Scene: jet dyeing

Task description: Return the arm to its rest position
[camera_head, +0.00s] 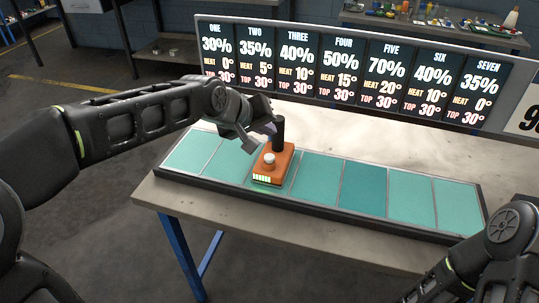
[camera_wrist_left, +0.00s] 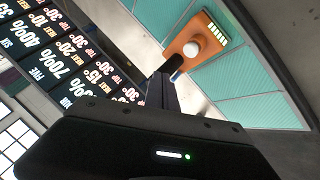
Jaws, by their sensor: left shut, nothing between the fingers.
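My left gripper (camera_head: 258,138) is over the left part of the table in the head view, shut and empty. It is close to an orange device (camera_head: 272,165) with a white knob, a black upright handle and a lit green bar display. I cannot tell whether they touch. The device sits on the third panel from the left of a row of teal panels (camera_head: 362,187). In the left wrist view, the orange device (camera_wrist_left: 203,34) is beyond my dark fingers (camera_wrist_left: 160,92). My right arm (camera_head: 480,250) shows at the lower right; its gripper is out of frame.
A long display board (camera_head: 350,70) with columns ONE to SEVEN stands behind the panels. The grey table (camera_head: 300,232) has a bare front strip. A shelf with small colourful items (camera_head: 430,22) stands at the back right. Open floor (camera_head: 110,225) lies left of the table.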

